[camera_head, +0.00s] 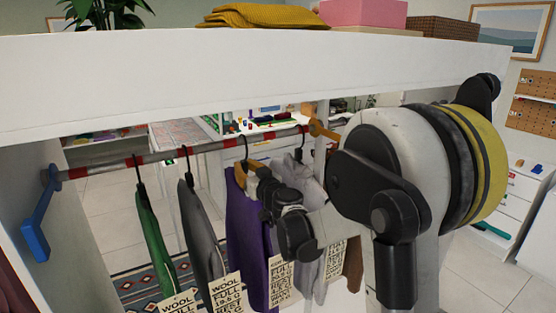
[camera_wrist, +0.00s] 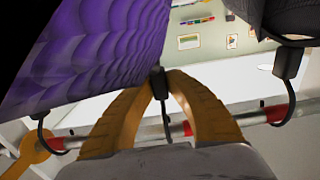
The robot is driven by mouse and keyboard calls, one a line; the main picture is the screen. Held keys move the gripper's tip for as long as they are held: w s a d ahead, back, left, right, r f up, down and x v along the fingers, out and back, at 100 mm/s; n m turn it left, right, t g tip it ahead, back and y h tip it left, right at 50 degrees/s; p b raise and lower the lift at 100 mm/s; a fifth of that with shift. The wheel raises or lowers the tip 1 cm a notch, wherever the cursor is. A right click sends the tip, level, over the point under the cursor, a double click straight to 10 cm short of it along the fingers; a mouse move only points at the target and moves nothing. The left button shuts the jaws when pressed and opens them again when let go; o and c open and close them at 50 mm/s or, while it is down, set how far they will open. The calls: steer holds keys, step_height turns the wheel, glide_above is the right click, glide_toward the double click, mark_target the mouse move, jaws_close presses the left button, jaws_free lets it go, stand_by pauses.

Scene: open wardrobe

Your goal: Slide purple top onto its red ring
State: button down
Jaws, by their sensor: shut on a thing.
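The purple top (camera_head: 248,235) hangs from a dark hanger hook on the rail (camera_head: 210,146), between a grey garment and a pale one. My gripper (camera_head: 250,172) is at the neck of its hanger. In the wrist view the purple top (camera_wrist: 85,50) fills the upper left, and the ochre fingers of my gripper (camera_wrist: 160,82) close on the dark hanger neck (camera_wrist: 157,82). The hook stem runs down between the fingers to the rail. A red ring (camera_wrist: 188,128) shows on the rail just right of the stem, partly behind the right finger.
Other red rings (camera_head: 135,160) mark the rail. A green garment (camera_head: 152,235) and a grey one (camera_head: 197,225) hang left; a pale garment (camera_head: 308,190) hangs close right. A blue bracket (camera_head: 38,220) and an ochre bracket (camera_head: 322,129) hold the rail. The white shelf (camera_head: 250,75) lies above.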

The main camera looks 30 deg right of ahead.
steer(key=shift+a, duration=2.15)
steer(key=c, duration=1.3)
jaws_free()
steer(key=shift+c, duration=0.2)
steer(key=shift+d, duration=0.1)
steer(key=shift+s, duration=0.1)
steer(key=s, duration=1.2)
steer(key=shift+d, duration=0.2)
